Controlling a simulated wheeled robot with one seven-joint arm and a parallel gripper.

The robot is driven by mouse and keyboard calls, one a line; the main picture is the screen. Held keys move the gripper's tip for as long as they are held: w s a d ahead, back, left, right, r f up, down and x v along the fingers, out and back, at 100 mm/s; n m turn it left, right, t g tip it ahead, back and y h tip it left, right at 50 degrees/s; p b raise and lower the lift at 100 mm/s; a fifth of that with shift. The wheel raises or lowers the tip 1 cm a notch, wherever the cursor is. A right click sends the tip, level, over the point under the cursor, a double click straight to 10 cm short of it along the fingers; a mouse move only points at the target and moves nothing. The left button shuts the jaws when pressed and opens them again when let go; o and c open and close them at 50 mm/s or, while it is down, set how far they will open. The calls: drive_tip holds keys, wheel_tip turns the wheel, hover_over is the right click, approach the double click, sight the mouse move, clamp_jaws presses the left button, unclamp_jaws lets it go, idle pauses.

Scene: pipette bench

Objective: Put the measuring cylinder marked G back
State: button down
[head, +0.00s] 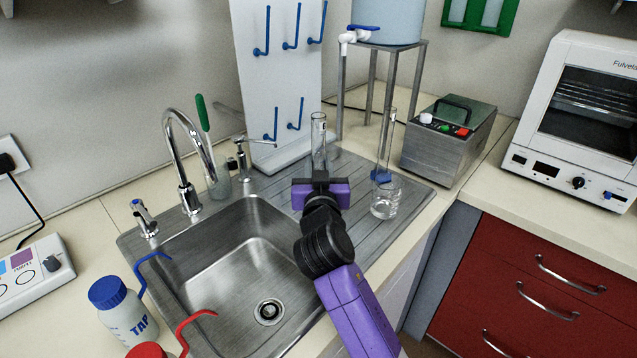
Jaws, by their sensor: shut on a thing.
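My gripper (320,182) is above the ribbed draining board right of the sink, seen from behind. It is shut on a clear glass cylinder (319,136), which stands upright. A small dark mark shows near its top, too small to read. The cylinder's lower part is hidden behind my gripper, so I cannot tell whether it touches the board. Another tall clear cylinder (387,140) with a blue foot stands to the right on the draining board. I see no letter on it.
A glass beaker (385,201) stands right of my gripper. Behind is a white peg board (281,85) with blue pegs. A tank stand (391,80) and a grey bath (449,140) are at the back right. The tap (186,165) and sink (225,260) are to the left.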

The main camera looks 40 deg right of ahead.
drive_tip(key=shift+f, duration=2.25)
drive_tip(key=shift+f+b, duration=0.2)
drive_tip(key=shift+b, duration=0.3)
drive_tip(key=c, duration=1.1)
unclamp_jaws()
drive_tip(key=shift+r, duration=0.15)
drive_tip(key=shift+r+p, duration=0.15)
drive_tip(key=shift+p, duration=0.25)
drive_tip(key=shift+b+v, duration=1.5)
drive_tip(key=shift+v, duration=4.55)
